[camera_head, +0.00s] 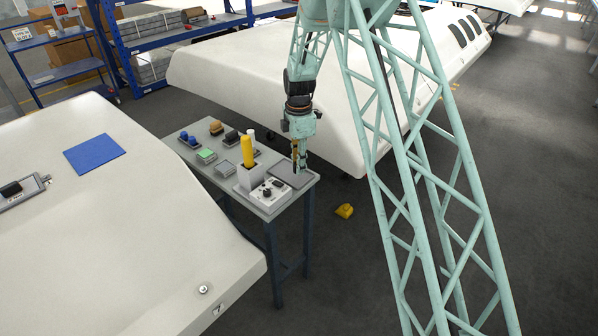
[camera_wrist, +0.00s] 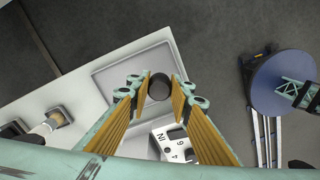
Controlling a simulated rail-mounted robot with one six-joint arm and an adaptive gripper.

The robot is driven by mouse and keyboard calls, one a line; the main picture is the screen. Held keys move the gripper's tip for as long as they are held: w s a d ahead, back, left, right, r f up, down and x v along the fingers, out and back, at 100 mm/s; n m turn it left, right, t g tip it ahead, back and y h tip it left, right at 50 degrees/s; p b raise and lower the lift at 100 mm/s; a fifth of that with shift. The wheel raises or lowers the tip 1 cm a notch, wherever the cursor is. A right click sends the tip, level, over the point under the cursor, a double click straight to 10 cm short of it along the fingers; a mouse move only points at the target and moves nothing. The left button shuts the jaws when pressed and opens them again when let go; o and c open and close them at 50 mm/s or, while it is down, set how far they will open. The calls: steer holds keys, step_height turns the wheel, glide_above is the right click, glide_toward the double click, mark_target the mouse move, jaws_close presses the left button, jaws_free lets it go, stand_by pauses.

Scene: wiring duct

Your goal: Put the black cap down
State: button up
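The black cap (camera_wrist: 160,87) shows in the wrist view as a dark round piece between the two fingertips. My gripper (camera_wrist: 161,86) has its fingers close against both sides of the cap, so it looks shut on it. In the head view my gripper (camera_head: 299,168) points down at the right end of the small work table, over a shallow grey tray (camera_head: 283,176). The same tray (camera_wrist: 112,78) lies below the cap in the wrist view. The cap cannot be made out in the head view, and I cannot tell whether it touches the tray.
A white box with dials (camera_head: 265,192) stands close to the tray, with a yellow post (camera_head: 247,152) beside it. Several small parts sit on the table's far left. A yellow object (camera_head: 344,210) lies on the floor. Large white shells flank the table.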

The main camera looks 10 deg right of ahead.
mark_target(299, 178)
steer(key=shift+w+d, duration=0.15)
steer(key=shift+w, duration=0.1)
steer(key=shift+f+b, duration=0.3)
steer(key=shift+f, duration=1.5)
steer(key=shift+f, duration=0.15)
steer(key=o, duration=0.4)
steer(key=shift+c, duration=0.2)
step_height(299, 178, up, 11)
steer(key=shift+r+p, duration=0.1)
steer(key=shift+p, duration=0.5)
steer(key=shift+r, duration=0.55)
